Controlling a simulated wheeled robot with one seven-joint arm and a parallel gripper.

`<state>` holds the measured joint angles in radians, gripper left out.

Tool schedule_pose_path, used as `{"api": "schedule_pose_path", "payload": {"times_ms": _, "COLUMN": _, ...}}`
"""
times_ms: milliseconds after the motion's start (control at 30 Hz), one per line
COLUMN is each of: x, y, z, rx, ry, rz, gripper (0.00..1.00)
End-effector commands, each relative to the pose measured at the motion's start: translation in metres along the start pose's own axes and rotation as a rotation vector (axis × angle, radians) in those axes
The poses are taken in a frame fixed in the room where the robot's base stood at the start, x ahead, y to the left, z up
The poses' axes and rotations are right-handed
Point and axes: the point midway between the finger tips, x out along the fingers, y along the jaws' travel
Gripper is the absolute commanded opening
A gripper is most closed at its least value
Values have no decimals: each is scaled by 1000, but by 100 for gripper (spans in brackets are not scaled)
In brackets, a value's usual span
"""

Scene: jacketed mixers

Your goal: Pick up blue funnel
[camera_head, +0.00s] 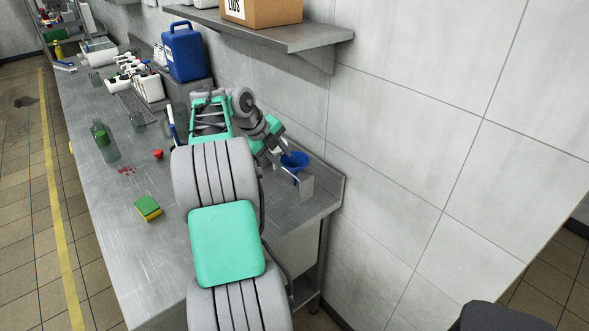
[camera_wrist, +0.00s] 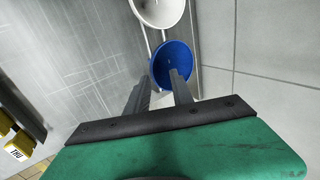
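The blue funnel (camera_head: 295,160) sits near the right end of the steel counter, close to the wall, wide mouth up. In the wrist view the blue funnel (camera_wrist: 171,58) is just ahead of my gripper (camera_wrist: 160,77). The fingers are apart. The right fingertip overlaps the funnel's mouth and the left one is beside its left edge. I cannot tell whether either finger touches it. Nothing is visibly held. The funnel's lower part is hidden in both views.
A white bowl-like vessel (camera_wrist: 160,8) is just beyond the funnel. The wall (camera_head: 400,160) is close on the right. A shelf (camera_head: 300,38) overhangs behind.

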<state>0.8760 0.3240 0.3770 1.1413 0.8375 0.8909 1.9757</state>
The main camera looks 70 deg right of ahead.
Motion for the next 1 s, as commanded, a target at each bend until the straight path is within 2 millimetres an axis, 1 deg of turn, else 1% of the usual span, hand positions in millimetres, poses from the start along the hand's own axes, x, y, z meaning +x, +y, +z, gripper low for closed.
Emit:
{"api": "schedule_pose_path", "payload": {"times_ms": 200, "x": 36, "y": 6, "z": 0, "rx": -3, "ry": 2, "rz": 2, "gripper": 28}}
{"api": "schedule_pose_path", "payload": {"times_ms": 300, "x": 48, "y": 6, "z": 1, "rx": -3, "ry": -1, "rz": 2, "gripper": 28}}
{"api": "schedule_pose_path", "payload": {"times_ms": 533, "x": 51, "y": 7, "z": 1, "rx": -4, "ry": -3, "rz": 1, "gripper": 28}}
{"api": "schedule_pose_path", "payload": {"times_ms": 867, "x": 50, "y": 7, "z": 2, "rx": -5, "ry": -3, "rz": 1, "gripper": 1}}
{"api": "schedule_pose_path", "payload": {"times_ms": 1000, "x": 50, "y": 7, "z": 2, "rx": -5, "ry": -3, "rz": 2, "gripper": 0}}
